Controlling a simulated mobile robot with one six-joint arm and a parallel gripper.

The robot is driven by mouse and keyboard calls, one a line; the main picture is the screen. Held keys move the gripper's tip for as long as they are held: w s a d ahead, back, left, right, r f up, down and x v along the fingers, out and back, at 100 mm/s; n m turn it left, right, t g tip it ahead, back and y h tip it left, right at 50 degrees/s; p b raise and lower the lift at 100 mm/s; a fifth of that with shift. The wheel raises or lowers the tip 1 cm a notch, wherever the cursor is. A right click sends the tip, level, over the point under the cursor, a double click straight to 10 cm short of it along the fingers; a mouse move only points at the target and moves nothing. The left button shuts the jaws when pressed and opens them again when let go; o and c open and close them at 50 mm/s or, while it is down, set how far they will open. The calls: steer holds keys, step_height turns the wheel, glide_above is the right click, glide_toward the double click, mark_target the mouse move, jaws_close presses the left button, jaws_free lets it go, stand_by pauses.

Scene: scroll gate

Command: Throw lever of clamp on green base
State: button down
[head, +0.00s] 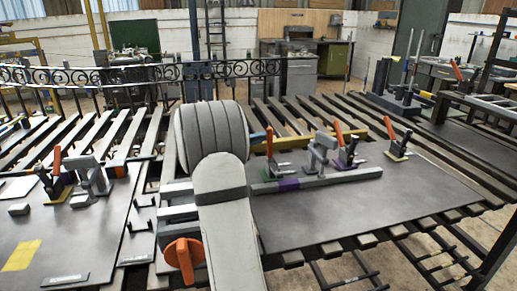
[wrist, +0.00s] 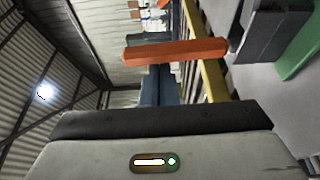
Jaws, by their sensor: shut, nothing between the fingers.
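The clamp on the green base (head: 271,180) stands on the dark plate just right of my arm. Its orange lever (head: 269,143) points up. In the wrist view the lever (wrist: 178,50) lies across the picture just beyond my fingertips, with part of the green base (wrist: 302,52) at the right edge. My gripper (wrist: 158,72) is shut and empty, its blue fingers pointing at the lever. In the head view only a bit of blue finger (head: 258,136) shows beside the lever; my arm hides the rest. I cannot tell whether the fingers touch the lever.
A grey bar (head: 330,178) lies in front of the green-base clamp. A yellow rail (wrist: 212,78) runs behind the lever. The front of the dark plate (head: 340,215) is clear.

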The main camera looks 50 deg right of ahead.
steer(key=shift+s+a+m+b, duration=0.35)
steer(key=shift+s+b, duration=0.4)
steer(key=shift+b, duration=0.35)
